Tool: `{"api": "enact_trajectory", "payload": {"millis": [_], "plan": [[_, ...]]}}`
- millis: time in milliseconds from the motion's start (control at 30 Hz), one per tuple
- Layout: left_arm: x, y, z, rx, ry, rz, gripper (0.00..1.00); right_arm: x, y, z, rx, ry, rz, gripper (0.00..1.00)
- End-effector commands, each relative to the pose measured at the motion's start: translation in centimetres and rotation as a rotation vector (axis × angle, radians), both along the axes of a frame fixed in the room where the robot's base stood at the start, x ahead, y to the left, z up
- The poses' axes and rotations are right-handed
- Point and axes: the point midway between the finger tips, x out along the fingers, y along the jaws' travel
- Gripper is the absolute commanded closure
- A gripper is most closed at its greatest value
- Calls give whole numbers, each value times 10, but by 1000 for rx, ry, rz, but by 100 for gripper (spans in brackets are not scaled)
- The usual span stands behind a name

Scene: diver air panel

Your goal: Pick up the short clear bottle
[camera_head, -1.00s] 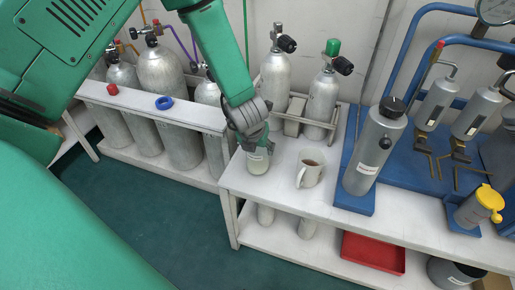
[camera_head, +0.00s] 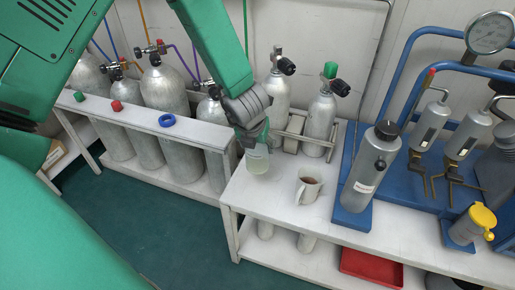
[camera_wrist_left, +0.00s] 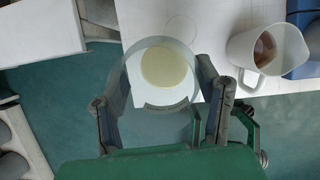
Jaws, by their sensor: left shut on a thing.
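The short clear bottle (camera_head: 257,160) is at the left front corner of the white bench (camera_head: 262,192), with a pale label and pale contents. My left gripper (camera_head: 254,136) comes down on it from above and is shut around its upper part. In the left wrist view the bottle (camera_wrist_left: 162,72) shows as a clear round shape between the two fingers of the gripper (camera_wrist_left: 160,105). I cannot tell whether its base touches the bench. My right gripper is not in view.
A white mug (camera_head: 308,187) with brown liquid stands just right of the bottle. A grey cylinder (camera_head: 370,165) on a blue base is farther right. Two small tanks with valves (camera_head: 321,118) stand behind. A rack of large tanks (camera_head: 163,90) is at the left.

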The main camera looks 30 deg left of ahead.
Motion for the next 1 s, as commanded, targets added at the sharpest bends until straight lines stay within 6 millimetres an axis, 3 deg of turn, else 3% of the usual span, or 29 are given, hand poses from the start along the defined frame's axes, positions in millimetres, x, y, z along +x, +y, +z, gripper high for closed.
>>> {"api": "enact_trajectory", "payload": {"millis": [300,1000], "plan": [[0,0,15,0,-1,0,73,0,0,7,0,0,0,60],[0,0,17,1,-1,-1,73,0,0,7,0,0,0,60]]}}
